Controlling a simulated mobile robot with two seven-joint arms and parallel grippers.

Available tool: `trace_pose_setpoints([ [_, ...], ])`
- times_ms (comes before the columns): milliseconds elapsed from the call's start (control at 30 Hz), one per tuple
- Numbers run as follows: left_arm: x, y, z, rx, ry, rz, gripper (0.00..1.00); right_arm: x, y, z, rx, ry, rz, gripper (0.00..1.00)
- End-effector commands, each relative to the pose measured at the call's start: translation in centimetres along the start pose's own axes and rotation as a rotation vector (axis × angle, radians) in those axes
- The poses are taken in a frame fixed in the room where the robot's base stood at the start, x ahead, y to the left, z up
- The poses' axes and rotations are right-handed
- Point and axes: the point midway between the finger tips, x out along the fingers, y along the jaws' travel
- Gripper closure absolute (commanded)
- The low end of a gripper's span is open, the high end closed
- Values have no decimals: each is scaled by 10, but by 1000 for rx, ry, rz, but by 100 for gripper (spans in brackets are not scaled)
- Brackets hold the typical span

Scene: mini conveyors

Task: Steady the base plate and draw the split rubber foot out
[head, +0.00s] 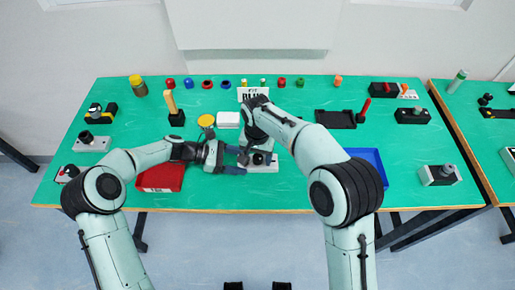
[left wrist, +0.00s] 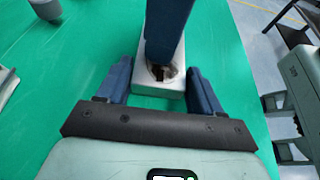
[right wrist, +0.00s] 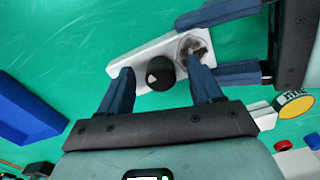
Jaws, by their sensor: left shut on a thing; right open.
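The pale base plate (head: 262,168) lies on the green table in front of me. In the right wrist view the plate (right wrist: 126,62) carries a black round foot (right wrist: 160,74) with a light wedge mark, and beside it a grey ring with a dark, jagged middle (right wrist: 193,47). I cannot tell for sure which is the split rubber foot. My left gripper (head: 241,160) is shut on the plate's left end, one finger on each side, as the left wrist view (left wrist: 160,88) shows. My right gripper (right wrist: 161,70) is open and empty above the plate, fingers either side of the black foot.
A red tray (head: 160,178) stands left of the plate and a blue tray (head: 371,163) stands right of it. A white box (head: 228,120) and a yellow-topped item (head: 206,121) are behind. Several small coloured parts line the back edge. The table's front strip is clear.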

Motion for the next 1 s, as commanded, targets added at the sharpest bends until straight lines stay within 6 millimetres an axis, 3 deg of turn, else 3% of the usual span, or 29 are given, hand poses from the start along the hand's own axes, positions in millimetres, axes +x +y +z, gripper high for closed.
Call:
trace_pose_setpoints([
  [333,1,-2,-7,-8,10,-3,77,6,0,0,0,0,0,35],
  [367,1,-2,-7,-8,10,-3,77,6,0,0,0,0,0,39],
  [533,1,-2,-7,-8,10,-3,77,5,0,0,0,0,0,94],
  [1000,1,-2,-8,-10,10,-3,77,-3,0,0,0,1,-1,95],
])
